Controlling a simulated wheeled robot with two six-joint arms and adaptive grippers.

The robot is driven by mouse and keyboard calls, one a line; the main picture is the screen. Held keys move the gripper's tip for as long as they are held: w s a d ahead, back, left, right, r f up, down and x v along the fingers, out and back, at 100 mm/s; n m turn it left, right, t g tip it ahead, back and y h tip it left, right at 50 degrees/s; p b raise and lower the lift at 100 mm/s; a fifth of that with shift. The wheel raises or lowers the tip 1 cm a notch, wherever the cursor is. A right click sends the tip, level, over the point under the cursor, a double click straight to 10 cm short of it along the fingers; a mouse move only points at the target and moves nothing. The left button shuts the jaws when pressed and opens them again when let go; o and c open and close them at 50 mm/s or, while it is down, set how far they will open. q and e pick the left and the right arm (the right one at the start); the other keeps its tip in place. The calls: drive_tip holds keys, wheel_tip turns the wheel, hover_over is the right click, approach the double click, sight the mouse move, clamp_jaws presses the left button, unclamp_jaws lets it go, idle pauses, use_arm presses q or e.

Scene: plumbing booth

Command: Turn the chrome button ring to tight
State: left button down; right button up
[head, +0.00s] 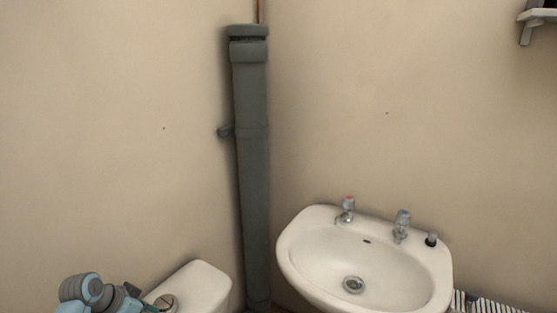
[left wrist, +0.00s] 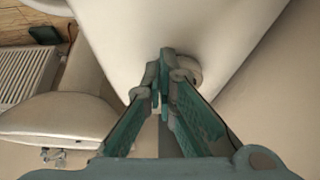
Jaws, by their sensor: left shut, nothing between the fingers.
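The chrome button ring (head: 166,301) is on top of the white toilet cistern (head: 205,283), at the bottom left of the head view. In the left wrist view the ring (left wrist: 193,66) shows partly behind my fingertips, on the pale cistern lid (left wrist: 215,25). My left gripper (left wrist: 165,55) is shut and empty, its green fingertips together over the ring's left side. I cannot tell whether they touch it. In the head view, my left arm comes in at the bottom left, close to the ring. My right gripper is in neither view.
A white washbasin (head: 300,250) with two taps is right of the grey corner pipe (head: 252,180). A striped radiator-like panel (head: 487,302) is at the lower right. A shelf (head: 537,15) is at the upper right. The wall above the cistern is clear.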

use_arm(q)
drive_tip(key=shift+f+b, duration=0.3)
drive_tip(key=shift+f, duration=0.65)
drive_tip(key=shift+d+r, duration=0.1)
drive_tip(key=shift+w, duration=0.15)
drive_tip(key=shift+a+r, duration=0.1)
drive_tip(key=shift+a, duration=0.15)
drive_tip(key=shift+w+a, duration=0.35)
drive_tip(key=shift+a, duration=0.35)
drive_tip(key=shift+w+a+b, duration=0.3)
drive_tip(key=shift+w+a, duration=0.35)
drive_tip(key=shift+a, duration=0.05)
